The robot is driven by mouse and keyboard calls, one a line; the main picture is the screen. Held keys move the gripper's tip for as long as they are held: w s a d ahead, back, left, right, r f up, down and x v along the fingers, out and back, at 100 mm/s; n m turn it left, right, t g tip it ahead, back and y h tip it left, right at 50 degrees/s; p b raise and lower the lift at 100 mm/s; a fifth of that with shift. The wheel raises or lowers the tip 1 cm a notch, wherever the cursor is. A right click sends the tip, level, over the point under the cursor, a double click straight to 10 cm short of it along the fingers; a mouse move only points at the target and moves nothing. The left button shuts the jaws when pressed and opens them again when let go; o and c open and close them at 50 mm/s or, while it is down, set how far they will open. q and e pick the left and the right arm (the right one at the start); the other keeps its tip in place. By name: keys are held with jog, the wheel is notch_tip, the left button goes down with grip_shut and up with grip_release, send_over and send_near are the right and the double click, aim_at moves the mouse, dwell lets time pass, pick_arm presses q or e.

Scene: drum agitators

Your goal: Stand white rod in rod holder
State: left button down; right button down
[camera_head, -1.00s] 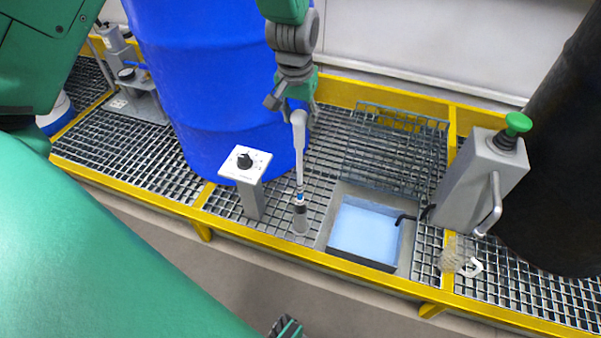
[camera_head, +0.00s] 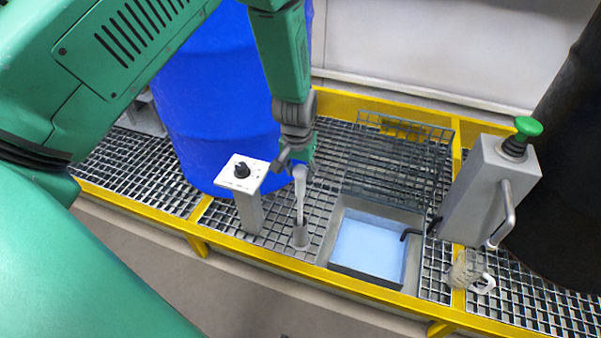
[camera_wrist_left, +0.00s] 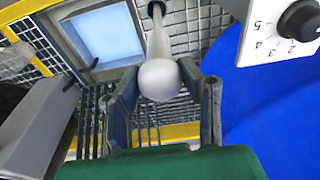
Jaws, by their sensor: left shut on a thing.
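The white rod (camera_head: 300,195) stands nearly upright, its top in my left gripper (camera_head: 299,165). The gripper is shut on it, and in the left wrist view the rounded rod head (camera_wrist_left: 159,80) sits between the two fingers. The grey rod holder (camera_head: 300,238) is a small cylinder on the grating. The rod's lower end is in the mouth of the holder, and its dark and blue tip is hidden there. How deep it sits I cannot tell. My right gripper is not in view.
A grey post with a black dial (camera_head: 242,170) stands just left of the holder. A basin of light blue liquid (camera_head: 368,245) is to its right.

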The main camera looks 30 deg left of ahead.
pick_arm(q)
jog(key=shift+d, duration=0.1)
jog(key=c, duration=1.1)
grip_release()
jog(key=shift+o, duration=0.2)
notch_tip(320, 180, up, 12)
jog(key=s+p, duration=0.2)
jog(key=p, duration=0.3)
jog(key=s+f+m, duration=0.2)
jog(key=s+f, duration=1.1)
jog(key=s, duration=0.2)
jog(key=s+d+f, duration=0.1)
jog(key=s, duration=0.5)
jog(key=s+d+f+m, duration=0.1)
jog(key=s+d, duration=0.1)
jog(key=s, duration=0.5)
jog(key=shift+d+f+g, duration=0.15)
jog(key=shift+f+g, duration=0.2)
jog(key=shift+g, duration=0.05)
